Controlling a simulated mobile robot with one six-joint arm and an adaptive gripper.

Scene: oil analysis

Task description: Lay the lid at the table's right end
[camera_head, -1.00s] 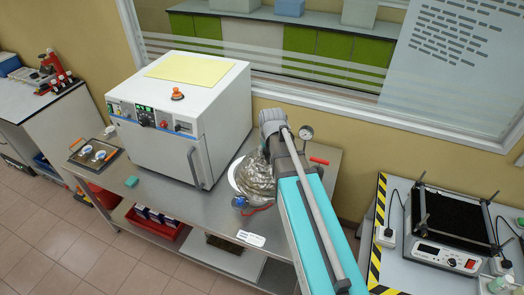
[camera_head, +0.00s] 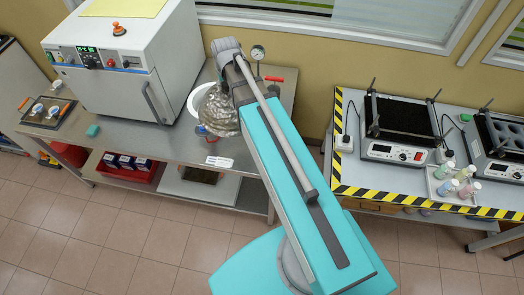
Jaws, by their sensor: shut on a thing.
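The lid (camera_head: 217,112) looks like a shiny, silvery, see-through dome. It hangs at the end of my arm over the steel table (camera_head: 150,138). My gripper (camera_head: 226,50) shows only as a grey end piece; its fingers are mostly hidden behind the arm and lid, and it is shut on the lid. A white round rim (camera_head: 196,98) shows behind the lid, partly covered by it. The lid sits to the right of and in front of that rim. The table's right end lies beyond my arm, partly hidden by it.
A white oven (camera_head: 130,80) stands left of the lid. A pressure gauge (camera_head: 257,52) and a red handle (camera_head: 273,78) are just right of my gripper. A white label (camera_head: 219,162) lies at the front edge. Another bench with hotplates (camera_head: 395,150) stands to the right.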

